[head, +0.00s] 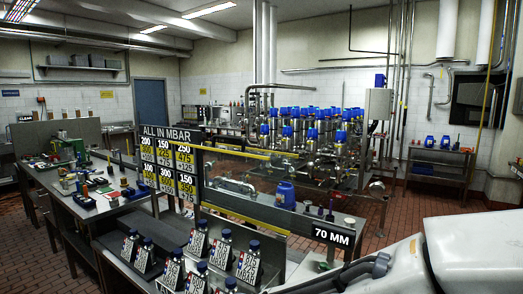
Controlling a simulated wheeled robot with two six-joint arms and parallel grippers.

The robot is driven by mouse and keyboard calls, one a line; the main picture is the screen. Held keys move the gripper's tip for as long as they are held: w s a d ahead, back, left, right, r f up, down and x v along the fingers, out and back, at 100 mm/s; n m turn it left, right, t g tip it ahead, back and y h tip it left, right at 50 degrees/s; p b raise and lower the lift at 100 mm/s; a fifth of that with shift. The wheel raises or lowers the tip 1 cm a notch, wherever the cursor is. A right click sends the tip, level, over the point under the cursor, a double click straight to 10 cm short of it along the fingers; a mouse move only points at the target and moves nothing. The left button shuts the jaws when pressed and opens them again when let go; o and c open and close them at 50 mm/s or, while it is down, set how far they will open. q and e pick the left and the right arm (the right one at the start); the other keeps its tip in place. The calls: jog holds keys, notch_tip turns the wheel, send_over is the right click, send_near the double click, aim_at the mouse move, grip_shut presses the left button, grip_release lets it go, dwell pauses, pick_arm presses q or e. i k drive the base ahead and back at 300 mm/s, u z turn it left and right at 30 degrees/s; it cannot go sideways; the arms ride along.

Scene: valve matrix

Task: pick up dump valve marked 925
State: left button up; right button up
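Several small valves with dark blue caps and white tags stand in a dark rack at the bottom centre of the head view. They include one at the left (130,246), one in the back row (198,240), one at the right (249,262) and one at the front (197,279). The tags carry dark print and a red mark, but the numbers are too small to read, so I cannot tell which is marked 925. Neither gripper shows. A pale arm part of mine fills the lower right corner.
A black board headed "ALL IN MBAR" (172,160) stands behind the rack. A "70 MM" sign (333,237) is at its right. A workbench with tools (100,210) is on the left. Blue-capped piping (300,140) stands behind. Brick-coloured floor (415,205) shows clear at the right.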

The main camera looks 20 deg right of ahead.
aim_at(174, 276)
jog(key=z, duration=0.9)
jog(key=i, duration=0.7)
jog(key=u, duration=0.95)
jog(key=k, duration=0.5)
jog(key=u, duration=1)
jog(key=i, duration=0.65)
jog(key=u, duration=0.45)
